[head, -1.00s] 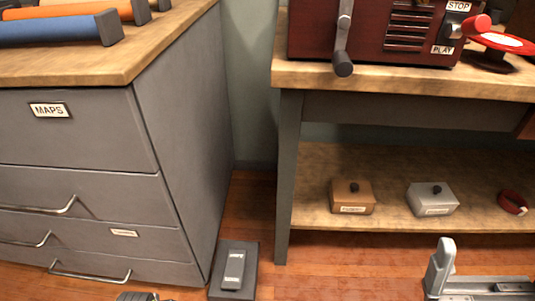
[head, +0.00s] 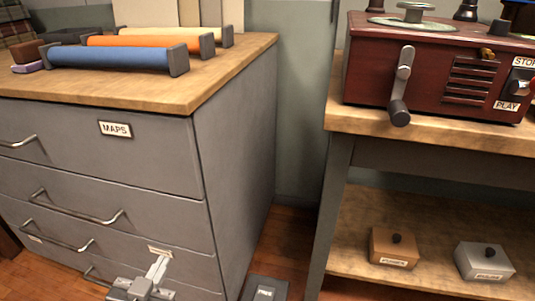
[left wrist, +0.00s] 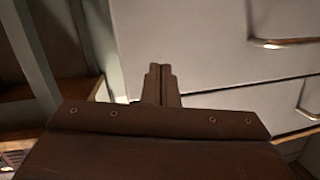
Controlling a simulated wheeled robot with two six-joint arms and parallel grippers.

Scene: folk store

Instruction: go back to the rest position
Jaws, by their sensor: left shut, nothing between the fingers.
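My left gripper (head: 158,266) is at the bottom of the head view, in front of the lower drawers of the grey map cabinet (head: 235,170). In the left wrist view its fingers (left wrist: 161,72) are together with nothing between them. Behind them in that view is the pale cabinet face (left wrist: 190,45) with drawer handles at the right. My right gripper is not in view.
The wooden-topped bench (head: 430,135) at right bears a dark red machine with a crank (head: 440,75). Its lower shelf holds a brown box (head: 394,250) and a grey box (head: 484,262). A dark pedal-like block (head: 264,289) is on the floor between cabinet and bench.

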